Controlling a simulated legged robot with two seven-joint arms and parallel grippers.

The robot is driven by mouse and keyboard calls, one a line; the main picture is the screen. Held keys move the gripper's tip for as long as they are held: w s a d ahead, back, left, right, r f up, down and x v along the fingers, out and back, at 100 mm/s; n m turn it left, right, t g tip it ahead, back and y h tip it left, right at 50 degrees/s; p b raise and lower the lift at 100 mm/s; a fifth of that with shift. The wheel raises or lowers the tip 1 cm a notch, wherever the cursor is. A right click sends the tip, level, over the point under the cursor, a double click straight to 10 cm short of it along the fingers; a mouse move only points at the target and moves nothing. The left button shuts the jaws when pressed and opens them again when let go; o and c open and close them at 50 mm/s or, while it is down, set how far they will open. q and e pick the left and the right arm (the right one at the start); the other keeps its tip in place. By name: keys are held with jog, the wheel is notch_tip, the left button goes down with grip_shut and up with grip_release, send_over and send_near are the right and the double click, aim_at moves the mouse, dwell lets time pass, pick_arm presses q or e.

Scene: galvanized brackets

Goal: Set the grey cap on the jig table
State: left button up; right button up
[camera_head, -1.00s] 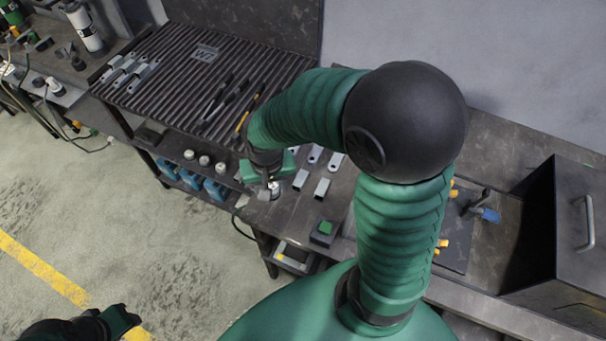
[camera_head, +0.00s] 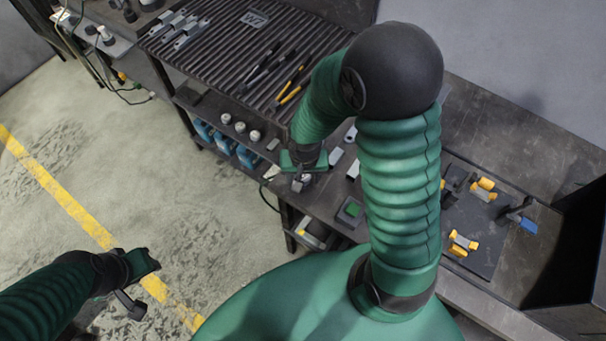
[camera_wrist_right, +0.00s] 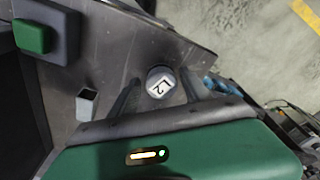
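The grey cap (camera_wrist_right: 160,82), a round piece with a white label reading "L2", stands on the dark bench top in the right wrist view. My right gripper (camera_wrist_right: 160,88) is open, with one finger on each side of the cap and small gaps showing. In the head view my right gripper (camera_head: 302,178) is low over the bench's front left part, and the cap is partly hidden under it. A dark plate with yellow clamps (camera_head: 482,240) lies on the right of the bench, perhaps the jig table. My left gripper (camera_head: 138,284) is over the floor; its opening is unclear.
A box with a green top (camera_head: 350,211) and grey metal brackets (camera_head: 353,170) are near my right gripper. A ribbed mat (camera_head: 228,50) holds tools and brackets. A dark bin (camera_head: 575,250) stands at the right. My right arm hides part of the bench.

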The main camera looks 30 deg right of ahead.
jog(key=shift+o, duration=0.4)
jog(key=shift+w, duration=0.1)
jog(key=shift+r, duration=0.4)
notch_tip(320, 180, up, 11)
jog(key=s+p, duration=0.1)
jog(key=p, duration=0.1)
jog(key=s+a+n, duration=0.1)
jog(key=n, duration=0.1)
jog(key=s+a+f+n+t, duration=0.1)
jog(key=n, duration=0.1)
jog(key=s+a+n, duration=0.1)
jog(key=n, duration=0.1)
jog(key=shift+a+f+y, duration=0.3)
jog(key=shift+a+f, duration=0.1)
